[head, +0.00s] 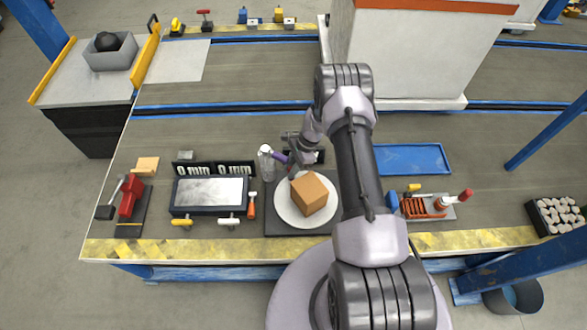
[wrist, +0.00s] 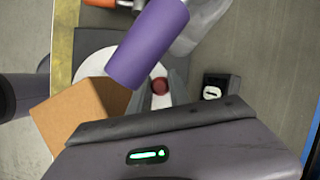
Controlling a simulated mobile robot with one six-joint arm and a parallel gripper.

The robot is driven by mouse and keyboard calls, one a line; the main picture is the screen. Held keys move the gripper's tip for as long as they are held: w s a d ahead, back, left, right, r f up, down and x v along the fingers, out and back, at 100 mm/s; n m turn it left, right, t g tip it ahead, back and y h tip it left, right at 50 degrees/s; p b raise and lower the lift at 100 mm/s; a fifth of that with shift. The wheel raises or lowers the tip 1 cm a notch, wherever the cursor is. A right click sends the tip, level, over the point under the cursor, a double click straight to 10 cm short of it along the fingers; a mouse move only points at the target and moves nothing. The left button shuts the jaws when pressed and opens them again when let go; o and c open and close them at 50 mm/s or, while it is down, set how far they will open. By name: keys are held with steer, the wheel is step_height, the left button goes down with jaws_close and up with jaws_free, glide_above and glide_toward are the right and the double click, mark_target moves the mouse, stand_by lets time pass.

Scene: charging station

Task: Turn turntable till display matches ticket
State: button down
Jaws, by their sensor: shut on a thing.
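The turntable is a pale round plate (head: 288,212) on a dark square base (head: 274,232), with a brown box (head: 310,194) on it. In the wrist view the plate (wrist: 88,70) and box (wrist: 75,112) show at left. My gripper (wrist: 160,92) is at the plate's far edge, its fingers closed around a small red knob (wrist: 160,85). In the head view my gripper (head: 293,169) is partly hidden by my arm. Two black displays (head: 194,169) (head: 236,169) each seem to read "0 mm". A small black unit with a white face (wrist: 217,86) is beside the gripper; its reading is unclear. I cannot make out a ticket.
A purple cylinder (wrist: 147,43) stands close to my gripper, by a clear bottle-like thing (head: 265,163). A grey panel (head: 209,193) and an orange-handled tool (head: 251,205) lie left of the turntable. A blue tray (head: 412,158) and tool rack (head: 425,207) are at right.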

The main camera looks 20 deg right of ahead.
steer(key=c, duration=1.2)
jaws_free()
steer(key=p+v, duration=0.5)
steer(key=v, duration=1.2)
steer(key=shift+d+r, duration=0.15)
steer(key=shift+r, duration=0.05)
steer(key=shift+c, duration=0.3)
